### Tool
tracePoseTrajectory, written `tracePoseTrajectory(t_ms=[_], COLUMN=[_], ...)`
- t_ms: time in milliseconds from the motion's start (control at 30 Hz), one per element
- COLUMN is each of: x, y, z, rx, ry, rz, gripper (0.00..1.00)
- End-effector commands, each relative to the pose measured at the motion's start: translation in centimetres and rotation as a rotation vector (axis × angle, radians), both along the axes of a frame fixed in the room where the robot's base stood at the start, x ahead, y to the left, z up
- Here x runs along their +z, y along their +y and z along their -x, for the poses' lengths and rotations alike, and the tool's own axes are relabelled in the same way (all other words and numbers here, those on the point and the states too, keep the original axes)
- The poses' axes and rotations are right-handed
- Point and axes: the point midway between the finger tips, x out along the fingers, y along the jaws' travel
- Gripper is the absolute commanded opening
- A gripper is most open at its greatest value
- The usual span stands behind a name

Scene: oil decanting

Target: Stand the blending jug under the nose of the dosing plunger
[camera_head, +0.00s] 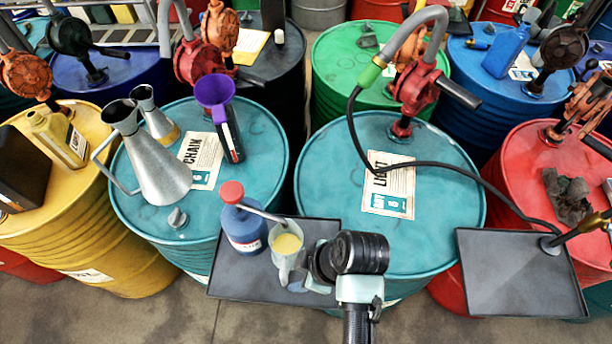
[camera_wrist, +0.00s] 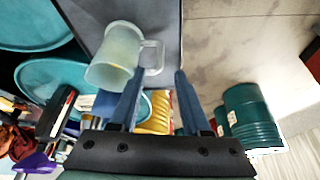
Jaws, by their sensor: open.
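The blending jug (camera_head: 285,262), pale and translucent with a yellow inside, stands upright on a dark tray in the head view. The dosing plunger (camera_head: 243,230) is a blue bottle with a red top, just left of the jug. Its grey nose (camera_head: 265,212) slants right, its end over or close to the jug's back rim; I cannot tell exactly. My gripper (camera_head: 308,277) is at the jug's right side. In the wrist view my gripper (camera_wrist: 160,72) is open, its fingertips either side of the jug's handle (camera_wrist: 157,57); the jug's body (camera_wrist: 118,52) is left of them.
The dark tray (camera_head: 232,282) has bare room left of my wrist, in front of the plunger. A teal drum (camera_head: 440,215) with a label and hose is behind my gripper. A metal can (camera_head: 160,165) and purple funnel (camera_head: 213,92) stand on the left teal drum. Another tray (camera_head: 520,270) is at right.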

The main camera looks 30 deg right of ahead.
Motion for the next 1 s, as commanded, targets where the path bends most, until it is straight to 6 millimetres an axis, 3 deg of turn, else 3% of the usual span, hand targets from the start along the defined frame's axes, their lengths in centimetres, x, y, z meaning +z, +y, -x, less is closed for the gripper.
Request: tracePoseTrajectory(t_ms=[200,533,667,767,833,900,967,1000], x=[2.7,3.3,4.9,9.0,13.9,20.0,25.7,29.6], y=[-0.8,-0.9,-1.6,-2.8,-3.3,-3.1,-2.4,-1.7], z=[0.7,1.0,-1.3,-6.0,-10.2,-14.1,-16.6,-17.8], rx=[-0.001,0.000,-0.038,-0.131,-0.221,-0.312,-0.381,-0.421], ry=[-0.002,-0.001,-0.060,-0.205,-0.367,-0.555,-0.723,-0.835], rz=[0.001,0.001,0.042,0.115,0.157,0.168,0.148,0.121], gripper=[0.47,0.47,0.47,0.47,0.47,0.47,0.47,0.47])
